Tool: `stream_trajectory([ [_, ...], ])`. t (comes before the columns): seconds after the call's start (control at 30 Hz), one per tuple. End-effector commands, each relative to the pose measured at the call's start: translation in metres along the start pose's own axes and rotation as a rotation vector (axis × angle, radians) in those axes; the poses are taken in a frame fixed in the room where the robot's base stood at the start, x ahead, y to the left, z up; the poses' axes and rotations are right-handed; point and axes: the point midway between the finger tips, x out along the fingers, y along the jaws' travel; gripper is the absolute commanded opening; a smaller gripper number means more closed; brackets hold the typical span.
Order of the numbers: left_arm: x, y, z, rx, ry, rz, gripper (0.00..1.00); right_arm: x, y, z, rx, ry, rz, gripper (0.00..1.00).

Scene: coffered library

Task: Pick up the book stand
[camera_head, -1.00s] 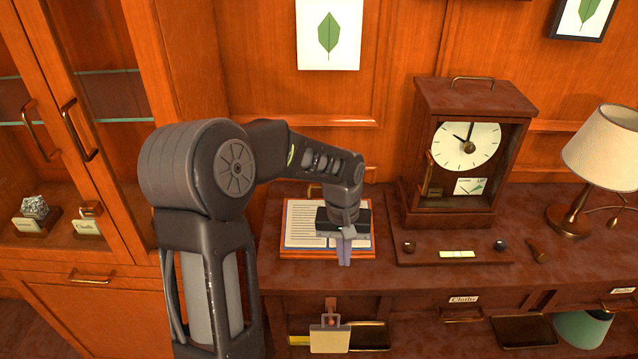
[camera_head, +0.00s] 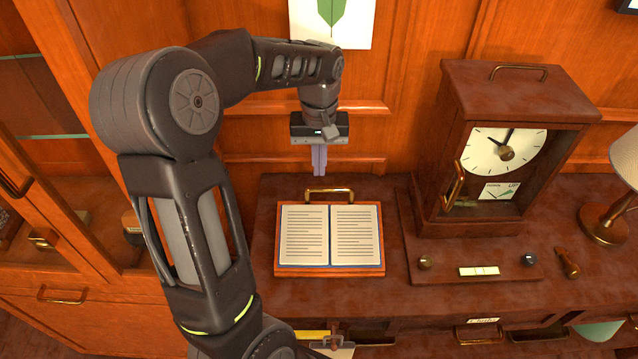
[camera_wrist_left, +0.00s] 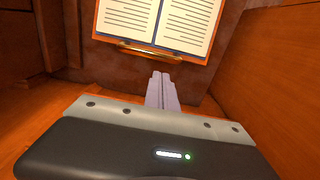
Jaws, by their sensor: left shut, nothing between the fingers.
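The book stand (camera_head: 329,270) is a wooden board on the cabinet top, with an open book (camera_head: 303,236) lying on it and a brass handle (camera_head: 329,194) at its back edge. It also shows in the left wrist view (camera_wrist_left: 197,59), with its brass handle (camera_wrist_left: 150,50) near the fingers. My left gripper (camera_head: 319,172) is shut and empty, its fingers pointing down above and behind the stand, close to the handle in the picture. My right gripper is not in view.
A wooden clock (camera_head: 500,150) stands right of the book stand, with a knobbed base strip in front. A lamp (camera_head: 612,215) is at the far right. A glass-fronted cabinet (camera_head: 60,240) is on the left. The panelled wall is close behind my gripper.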

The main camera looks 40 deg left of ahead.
Motion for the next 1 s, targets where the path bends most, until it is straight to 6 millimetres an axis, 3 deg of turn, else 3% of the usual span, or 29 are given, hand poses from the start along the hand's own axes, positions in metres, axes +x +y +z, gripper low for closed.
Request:
stream_trajectory([
  [0.27,0.002,0.0,0.0,0.001,-0.001,0.0,0.0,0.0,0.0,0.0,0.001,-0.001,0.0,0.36],
  [0.43,0.013,0.0,0.001,0.001,-0.004,-0.002,0.0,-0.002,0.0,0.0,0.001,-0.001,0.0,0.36],
  [1.0,0.095,0.0,0.001,0.001,-0.003,-0.001,0.0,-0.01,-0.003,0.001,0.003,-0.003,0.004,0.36],
])
